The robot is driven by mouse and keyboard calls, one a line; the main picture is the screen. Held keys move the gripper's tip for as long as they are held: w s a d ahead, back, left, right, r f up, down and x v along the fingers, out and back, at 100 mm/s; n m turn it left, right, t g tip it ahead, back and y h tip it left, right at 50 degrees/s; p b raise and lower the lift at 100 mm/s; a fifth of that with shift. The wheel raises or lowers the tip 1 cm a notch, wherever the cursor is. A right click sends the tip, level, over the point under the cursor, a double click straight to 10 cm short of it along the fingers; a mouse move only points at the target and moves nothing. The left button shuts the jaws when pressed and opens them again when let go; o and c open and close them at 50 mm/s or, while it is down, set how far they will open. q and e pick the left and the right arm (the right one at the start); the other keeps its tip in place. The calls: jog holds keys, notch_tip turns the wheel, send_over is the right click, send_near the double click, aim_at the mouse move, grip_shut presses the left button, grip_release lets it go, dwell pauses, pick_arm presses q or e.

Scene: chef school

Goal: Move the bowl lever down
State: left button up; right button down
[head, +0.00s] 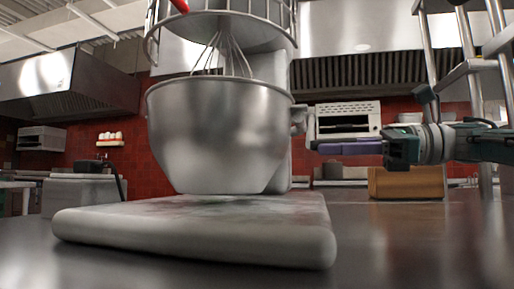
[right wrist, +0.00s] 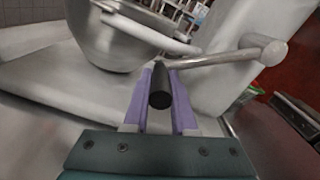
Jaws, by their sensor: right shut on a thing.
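A steel mixing bowl (head: 220,140) hangs on a large stand mixer above its flat pale base (head: 200,235). A wire whisk (head: 229,60) reaches into the bowl from above. The bowl lever (right wrist: 215,59) is a thin metal rod running from a round pivot on the mixer's side to a black handle (right wrist: 160,88). My right gripper (right wrist: 161,92), with purple fingers, is shut on the black handle. In the head view this gripper (head: 318,147) is at the bowl's right side, and the lever is mostly hidden there. My left gripper is in neither view.
The mixer stands on a dark, smooth counter (head: 400,245), clear at the front right. A tan box (head: 406,183) sits behind my right gripper. A white oven-like appliance (head: 346,119) stands further back, against a red tiled wall. A wire guard (head: 222,25) rings the mixer above the bowl.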

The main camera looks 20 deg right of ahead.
jog(key=c, duration=0.7)
grip_release()
jog(key=shift+c, duration=0.2)
jog(key=shift+r, duration=0.1)
